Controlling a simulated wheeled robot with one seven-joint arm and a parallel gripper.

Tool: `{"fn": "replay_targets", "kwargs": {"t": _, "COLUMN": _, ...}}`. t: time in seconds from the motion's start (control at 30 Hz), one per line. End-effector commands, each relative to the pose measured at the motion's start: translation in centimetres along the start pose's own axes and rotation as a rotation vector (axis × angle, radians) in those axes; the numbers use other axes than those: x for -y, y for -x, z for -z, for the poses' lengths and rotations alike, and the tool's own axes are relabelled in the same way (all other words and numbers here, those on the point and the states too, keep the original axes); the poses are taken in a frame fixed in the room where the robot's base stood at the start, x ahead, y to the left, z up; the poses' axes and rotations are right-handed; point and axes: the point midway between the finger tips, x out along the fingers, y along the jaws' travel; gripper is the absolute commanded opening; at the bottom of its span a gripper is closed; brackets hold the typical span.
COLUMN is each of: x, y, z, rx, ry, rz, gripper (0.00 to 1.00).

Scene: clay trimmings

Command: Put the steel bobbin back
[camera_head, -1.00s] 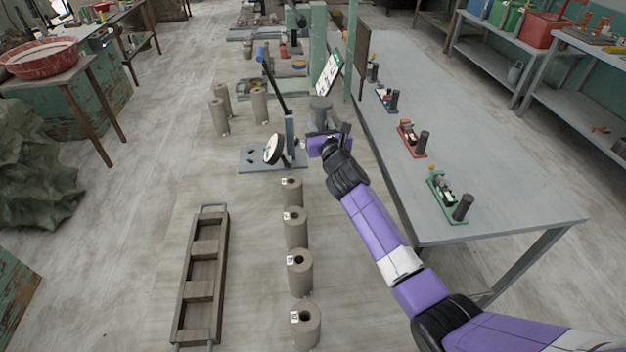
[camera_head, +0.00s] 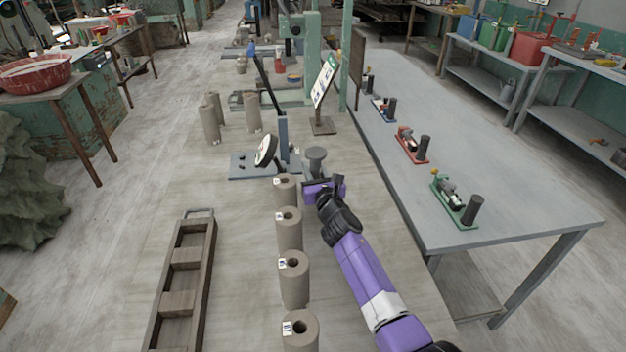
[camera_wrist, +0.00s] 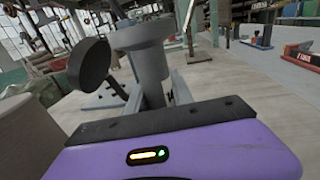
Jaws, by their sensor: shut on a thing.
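The steel bobbin (camera_head: 316,160) is a grey spool with a wide round top flange. In the wrist view the bobbin (camera_wrist: 144,65) stands roughly upright just beyond the gripper's dark front edge (camera_wrist: 160,122). The gripper hides the bobbin's lower part, so I cannot tell whether it touches the table.
Several labelled cylinders (camera_head: 289,232) stand in a row left of my arm. A wooden rack (camera_head: 180,300) lies farther left. A dial stand (camera_head: 240,165) and sign stand (camera_head: 322,127) are behind. A grey bench (camera_head: 520,215) with small coloured fixtures is at right.

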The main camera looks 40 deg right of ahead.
Motion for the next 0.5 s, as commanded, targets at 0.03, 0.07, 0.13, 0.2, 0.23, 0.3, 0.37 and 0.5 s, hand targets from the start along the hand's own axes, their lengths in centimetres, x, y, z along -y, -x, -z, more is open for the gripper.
{"fn": "replay_targets", "kwargs": {"t": 0.03, "x": -0.17, "y": -0.02, "z": 1.13, "rx": 0.002, "ry": 0.0, "rz": -0.003, "gripper": 0.0}}
{"fn": "replay_targets", "kwargs": {"t": 0.07, "x": -0.16, "y": -0.03, "z": 1.4, "rx": 0.002, "ry": 0.0, "rz": -0.003, "gripper": 0.0}}
{"fn": "replay_targets", "kwargs": {"t": 0.13, "x": -0.09, "y": -0.03, "z": 1.79, "rx": 0.003, "ry": 0.0, "rz": -0.001, "gripper": 0.0}}
{"fn": "replay_targets", "kwargs": {"t": 0.2, "x": -0.12, "y": -0.03, "z": 1.9, "rx": 0.003, "ry": 0.001, "rz": -0.002, "gripper": 0.0}}
{"fn": "replay_targets", "kwargs": {"t": 0.23, "x": -0.11, "y": -0.04, "z": 1.87, "rx": 0.003, "ry": 0.001, "rz": -0.002, "gripper": 0.0}}
{"fn": "replay_targets", "kwargs": {"t": 0.3, "x": -0.08, "y": -0.04, "z": 1.78, "rx": 0.003, "ry": 0.001, "rz": -0.001, "gripper": 0.0}}
{"fn": "replay_targets", "kwargs": {"t": 0.37, "x": -0.07, "y": -0.04, "z": 1.75, "rx": 0.003, "ry": 0.001, "rz": -0.001, "gripper": 0.0}}
{"fn": "replay_targets", "kwargs": {"t": 0.5, "x": -0.05, "y": -0.03, "z": 1.91, "rx": 0.003, "ry": 0.001, "rz": -0.001, "gripper": 0.0}}
